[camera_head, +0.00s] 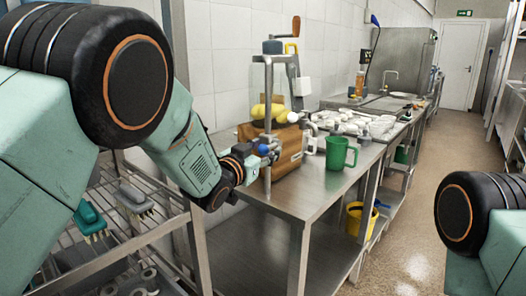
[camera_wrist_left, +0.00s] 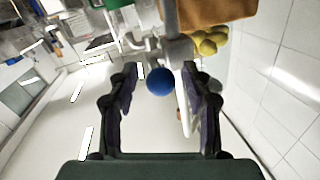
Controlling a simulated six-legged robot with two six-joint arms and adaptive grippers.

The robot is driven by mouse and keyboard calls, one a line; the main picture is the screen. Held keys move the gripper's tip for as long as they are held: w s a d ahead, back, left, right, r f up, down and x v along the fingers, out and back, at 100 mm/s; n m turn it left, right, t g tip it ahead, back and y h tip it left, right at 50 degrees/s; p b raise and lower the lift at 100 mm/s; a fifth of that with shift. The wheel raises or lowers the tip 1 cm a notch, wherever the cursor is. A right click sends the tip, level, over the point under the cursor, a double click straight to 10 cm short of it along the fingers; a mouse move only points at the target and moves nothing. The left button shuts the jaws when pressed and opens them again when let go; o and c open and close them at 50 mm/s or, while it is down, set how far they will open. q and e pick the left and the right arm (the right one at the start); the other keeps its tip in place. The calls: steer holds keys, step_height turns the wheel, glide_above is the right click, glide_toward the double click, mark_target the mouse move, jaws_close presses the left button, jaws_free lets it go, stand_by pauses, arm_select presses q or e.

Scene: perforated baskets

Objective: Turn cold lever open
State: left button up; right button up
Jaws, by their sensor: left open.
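The cold lever's blue ball knob (camera_head: 264,150) shows at the front of an upright metal fixture (camera_head: 268,100) on the steel counter. It also shows in the left wrist view (camera_wrist_left: 160,82), between the two dark fingers, with free space on its left side. A pale metal bar runs just right of it, near the right finger. My left gripper (camera_head: 256,157) is open at the knob, one finger on each side, and no grip on it shows. The head view partly hides the fixture's lower part behind the gripper. My right gripper is out of view.
A wire rack (camera_head: 140,225) stands below my left arm. The floor at right is open.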

arm_select(q)
steer(key=shift+w+d, duration=0.15)
steer(key=shift+a, duration=0.2)
steer(key=shift+d, duration=0.15)
steer(key=c, duration=0.6)
jaws_close()
steer(key=shift+f, duration=0.1)
